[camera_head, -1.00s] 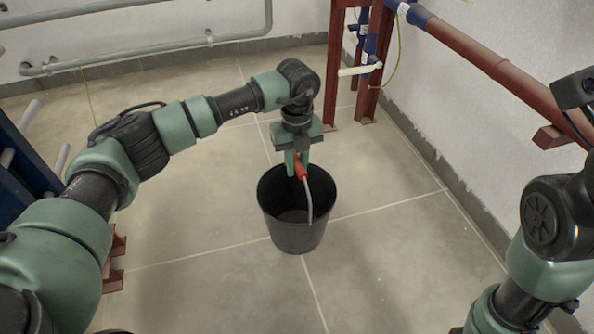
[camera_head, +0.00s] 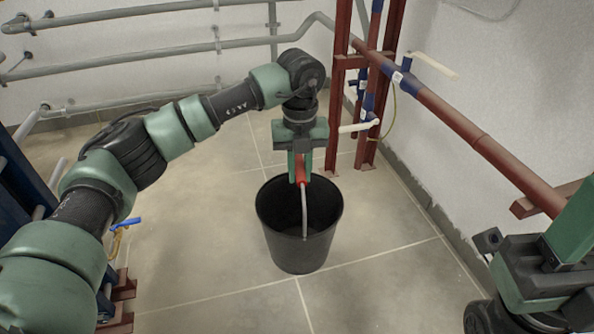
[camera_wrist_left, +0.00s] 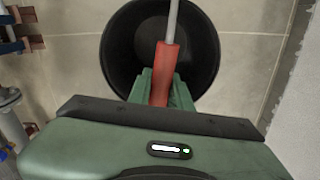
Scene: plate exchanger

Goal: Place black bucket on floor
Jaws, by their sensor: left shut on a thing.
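The black bucket (camera_head: 300,245) is upright in the middle of the head view, over the tiled floor. Its wire handle has a red grip (camera_head: 301,170). My left gripper (camera_head: 300,178) points down above the bucket's rim and is shut on this red grip. The left wrist view shows the red grip (camera_wrist_left: 164,75) between the green fingers, with the open bucket (camera_wrist_left: 118,50) below. I cannot tell whether the bucket's base touches the floor. Part of my right arm shows at the right edge; I cannot make out its fingertips.
The floor (camera_head: 205,245) around the bucket is clear. A red steel frame (camera_head: 338,85) with pipes and valves stands behind it. A red pipe (camera_head: 455,120) runs along the right wall. A blue frame (camera_head: 25,190) is on the left, with red feet.

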